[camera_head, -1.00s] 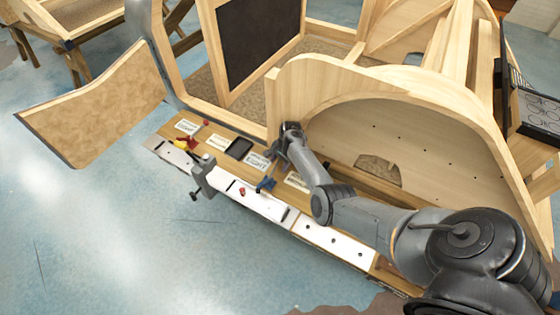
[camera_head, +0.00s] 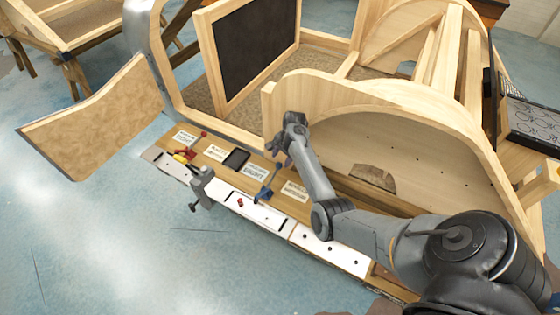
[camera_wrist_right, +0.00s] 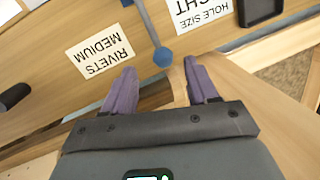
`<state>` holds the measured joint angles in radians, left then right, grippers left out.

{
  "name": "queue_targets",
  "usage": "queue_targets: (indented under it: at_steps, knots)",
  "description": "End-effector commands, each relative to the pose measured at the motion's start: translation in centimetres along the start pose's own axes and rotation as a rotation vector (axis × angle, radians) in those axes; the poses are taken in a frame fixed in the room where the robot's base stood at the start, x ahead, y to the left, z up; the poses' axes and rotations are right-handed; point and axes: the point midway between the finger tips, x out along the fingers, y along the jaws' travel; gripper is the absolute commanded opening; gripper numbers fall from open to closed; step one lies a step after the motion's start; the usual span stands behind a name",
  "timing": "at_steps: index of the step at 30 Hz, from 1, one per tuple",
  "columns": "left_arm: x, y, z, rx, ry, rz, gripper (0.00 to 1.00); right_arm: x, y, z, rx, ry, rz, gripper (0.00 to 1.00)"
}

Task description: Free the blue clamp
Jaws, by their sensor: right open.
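The blue clamp (camera_head: 264,193) is at the wooden ledge in the head view. Its grey bar runs back toward the wooden frame and ends in a blue tip. In the right wrist view the bar and the blue tip (camera_wrist_right: 163,57) lie just ahead of the purple fingers. My right gripper (camera_head: 279,148) is above the ledge, behind the clamp; its fingers (camera_wrist_right: 160,70) are open and apart, with no clamp held between them. I cannot tell whether the clamp still grips the ledge. My left gripper is not in view.
Paper labels (camera_head: 294,191) and a dark tray (camera_head: 236,159) lie along the ledge. A grey clamp (camera_head: 202,188) and red-and-yellow tools (camera_head: 184,155) are to the left. The curved wooden panel (camera_head: 400,150) stands close behind my right arm. The floor in front is clear.

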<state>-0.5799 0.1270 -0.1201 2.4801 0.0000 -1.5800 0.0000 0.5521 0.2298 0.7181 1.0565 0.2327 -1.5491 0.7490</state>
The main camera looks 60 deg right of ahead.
Motion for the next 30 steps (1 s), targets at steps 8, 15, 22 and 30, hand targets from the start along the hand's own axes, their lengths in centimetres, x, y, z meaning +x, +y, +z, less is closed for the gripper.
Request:
queue_targets:
  at_steps: [8, 15, 22, 30]
  knots:
    - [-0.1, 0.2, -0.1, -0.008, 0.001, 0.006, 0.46, -0.8, 0.0, 0.1, -0.001, -0.001, 0.000, 0.58]
    - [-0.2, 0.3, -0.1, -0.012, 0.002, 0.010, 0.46, -0.8, 0.0, 0.1, -0.008, 0.000, 0.000, 0.43]
    - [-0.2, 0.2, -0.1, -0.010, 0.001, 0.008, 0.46, -1.3, 0.0, 0.0, -0.125, -0.002, -0.002, 0.08]
    - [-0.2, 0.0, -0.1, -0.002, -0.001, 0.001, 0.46, -8.3, -5.3, 2.3, -0.534, 0.224, 0.014, 0.00]
